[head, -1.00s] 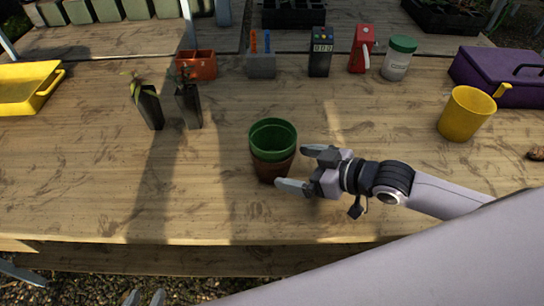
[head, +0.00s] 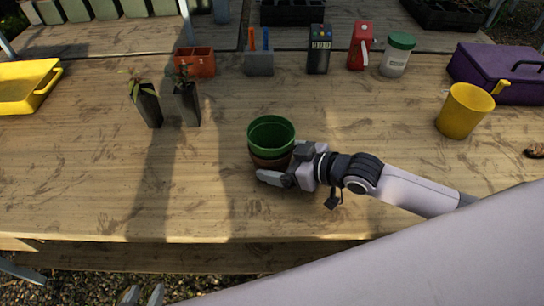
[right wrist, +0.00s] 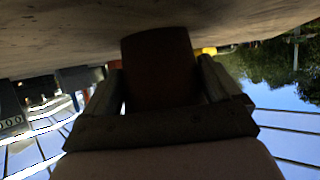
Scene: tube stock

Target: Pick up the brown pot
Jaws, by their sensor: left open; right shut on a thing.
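The brown pot (head: 262,162) stands upright on the wooden table, with a green pot (head: 271,134) nested in its top. In the head view only a low band of brown shows below the green pot. My right gripper (head: 283,165) reaches in from the right and is shut on the brown pot, a finger on either side. In the right wrist view the brown pot (right wrist: 160,65) sits dark between the two fingers. My left gripper (head: 143,297) shows only as two fingertips, apart and empty, at the bottom edge of the head view.
Two seedlings in dark pots (head: 147,107) stand to the left. A yellow tray (head: 45,92) lies at far left. A yellow cup (head: 463,113) and a purple box (head: 495,80) stand at right. Several small items line the back, including an orange tray (head: 195,65). The front table is clear.

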